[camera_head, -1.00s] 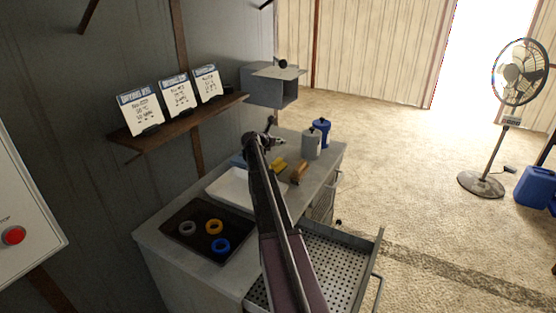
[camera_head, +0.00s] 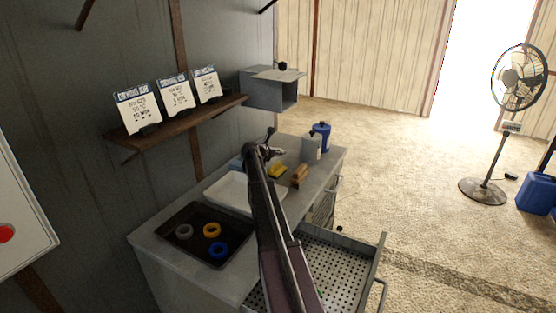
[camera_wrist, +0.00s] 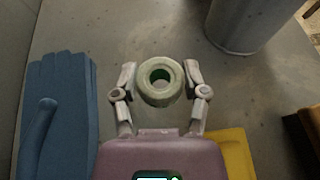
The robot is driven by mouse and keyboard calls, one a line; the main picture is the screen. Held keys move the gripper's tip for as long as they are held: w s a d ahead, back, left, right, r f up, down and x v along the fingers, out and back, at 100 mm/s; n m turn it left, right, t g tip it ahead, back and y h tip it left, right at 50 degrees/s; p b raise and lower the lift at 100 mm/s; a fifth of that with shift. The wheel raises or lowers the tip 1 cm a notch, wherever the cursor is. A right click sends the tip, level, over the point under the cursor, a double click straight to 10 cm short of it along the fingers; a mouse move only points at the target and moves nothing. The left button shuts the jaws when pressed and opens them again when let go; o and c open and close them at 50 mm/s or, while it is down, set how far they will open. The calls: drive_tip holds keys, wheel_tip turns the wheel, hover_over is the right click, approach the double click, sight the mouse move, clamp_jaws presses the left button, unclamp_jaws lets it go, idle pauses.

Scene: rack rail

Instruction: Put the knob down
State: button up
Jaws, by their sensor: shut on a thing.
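The knob (camera_wrist: 160,81) is a pale green ring with a dark green centre. In the wrist view it sits between the two fingers of my gripper (camera_wrist: 160,84), which is shut on it. Bare grey counter shows around the knob in that view; I cannot tell whether the knob touches it. In the head view my gripper (camera_head: 274,153) is over the far part of the counter (camera_head: 325,166), near a grey canister (camera_head: 312,149). The knob is too small to make out clearly there.
A blue glove (camera_wrist: 58,115) lies left of my gripper and a yellow item (camera_wrist: 233,150) lower right. A grey canister (camera_wrist: 243,22) stands ahead right. A white tray (camera_head: 222,190), a dark tray (camera_head: 178,238) with rings and an open perforated drawer (camera_head: 325,268) are nearer.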

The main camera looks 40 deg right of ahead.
drive_tip(key=shift+f+b, duration=1.2)
drive_tip(key=shift+f, duration=0.35)
drive_tip(key=shift+f, duration=0.15)
drive_tip(key=o, duration=0.9)
drive_tip(key=shift+r, duration=0.2)
drive_tip(key=shift+a+r, duration=0.1)
drive_tip(key=shift+a, duration=0.05)
drive_tip(key=p+v, duration=0.4)
drive_tip(key=v, duration=0.7)
drive_tip(key=shift+s+a+p, duration=0.15)
drive_tip(key=shift+a+p, duration=0.15)
drive_tip(key=shift+a, duration=0.05)
